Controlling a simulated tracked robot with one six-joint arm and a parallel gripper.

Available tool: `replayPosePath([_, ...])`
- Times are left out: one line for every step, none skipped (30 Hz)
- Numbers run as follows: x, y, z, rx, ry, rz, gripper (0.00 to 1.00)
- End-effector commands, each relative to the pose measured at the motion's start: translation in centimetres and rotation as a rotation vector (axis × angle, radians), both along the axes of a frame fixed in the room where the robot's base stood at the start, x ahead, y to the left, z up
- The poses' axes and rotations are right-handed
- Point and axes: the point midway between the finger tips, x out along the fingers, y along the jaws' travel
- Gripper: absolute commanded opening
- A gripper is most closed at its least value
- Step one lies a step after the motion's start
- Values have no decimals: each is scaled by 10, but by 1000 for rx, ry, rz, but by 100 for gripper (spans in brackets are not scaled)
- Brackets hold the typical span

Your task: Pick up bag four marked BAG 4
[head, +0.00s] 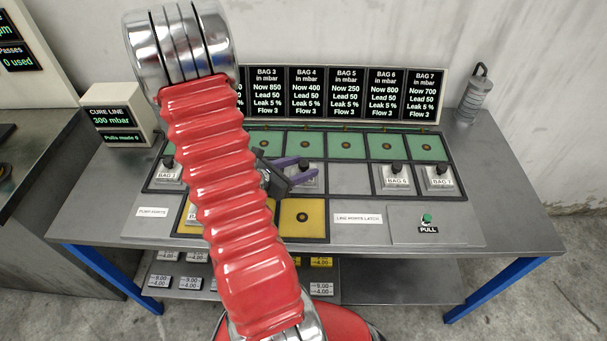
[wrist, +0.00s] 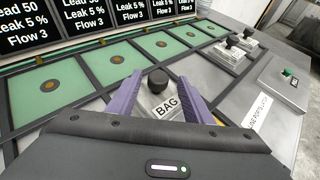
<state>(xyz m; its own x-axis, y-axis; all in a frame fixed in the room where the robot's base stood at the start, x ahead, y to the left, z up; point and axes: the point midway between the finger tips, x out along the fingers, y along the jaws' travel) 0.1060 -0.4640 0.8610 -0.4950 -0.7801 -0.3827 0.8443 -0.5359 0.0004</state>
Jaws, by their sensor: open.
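A grey block with a black knob and a white label (head: 309,184) stands in the front slot below the BAG 4 display. In the wrist view the block (wrist: 166,105) reads "BAG"; its number is hidden, so I cannot read it as bag four. My gripper (head: 304,168) has purple fingers, spread open. In the wrist view the gripper (wrist: 159,78) has one finger on each side of the black knob and block. I cannot tell whether the fingers touch it. The block's near part is hidden behind my gripper body.
Blocks BAG 6 (head: 397,180) and BAG 7 (head: 439,179) stand to the right, past an empty slot (head: 348,180). Empty green pads (head: 347,146) lie behind. A yellow pad (head: 302,218) is in front. The display panel (head: 346,94) stands at the back.

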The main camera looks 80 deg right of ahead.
Motion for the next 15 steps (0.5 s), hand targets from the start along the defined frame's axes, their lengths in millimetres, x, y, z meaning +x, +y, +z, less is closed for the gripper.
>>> replayPosePath([0, 0, 0, 0, 0, 0, 46])
replayPosePath([0, 0, 0, 0, 0, 0, 46])
replayPosePath([-1, -1, 0, 0, 0, -1, 46])
replayPosePath([-1, -2, -1, 0, 0, -1, 46])
replayPosePath([-2, -4, -1, 0, 0, -1, 46])
replayPosePath([-4, -6, -2, 0, 0, -1, 46])
replayPosePath([-5, -8, -3, 1, 1, -1, 46])
replayPosePath([-6, -11, -3, 1, 1, -1, 46])
replayPosePath([-8, -15, -5, 1, 1, -3, 46])
replayPosePath([-10, -18, -5, 1, 1, -3, 46])
replayPosePath([-11, -22, -6, 0, 1, -2, 46])
replayPosePath([-13, -26, -8, 0, 2, -3, 46])
replayPosePath([-15, -29, -9, 1, 1, -3, 46])
replayPosePath([-17, -32, -10, 1, 2, -2, 46])
replayPosePath([-19, -35, -12, 1, 1, -3, 46])
